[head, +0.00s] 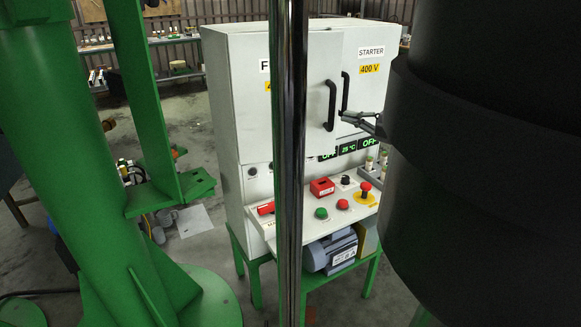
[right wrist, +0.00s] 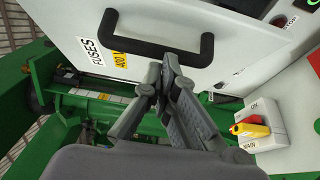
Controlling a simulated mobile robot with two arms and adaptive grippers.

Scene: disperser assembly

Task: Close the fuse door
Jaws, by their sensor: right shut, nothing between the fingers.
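The fuse door (head: 305,75) is the left pale grey door of the cabinet, partly hidden by a chrome column. It seems to stand a little ajar, in front of the starter door; the exact gap is unclear. Its black handle (head: 330,106) is near its right edge. In the right wrist view the door (right wrist: 150,70) shows a FUSES label and the handle (right wrist: 160,50). My right gripper (head: 343,115) is shut and empty. In the wrist view its fingertips (right wrist: 170,62) overlap the handle's lower side; contact is unclear. My left gripper is out of view.
The starter door (head: 371,85) is on the right with its own handle. Below is a control panel with buttons and a red box (head: 321,187). A main switch with a yellow and red knob (right wrist: 250,128) is near my right gripper. Green posts (head: 60,150) stand at left.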

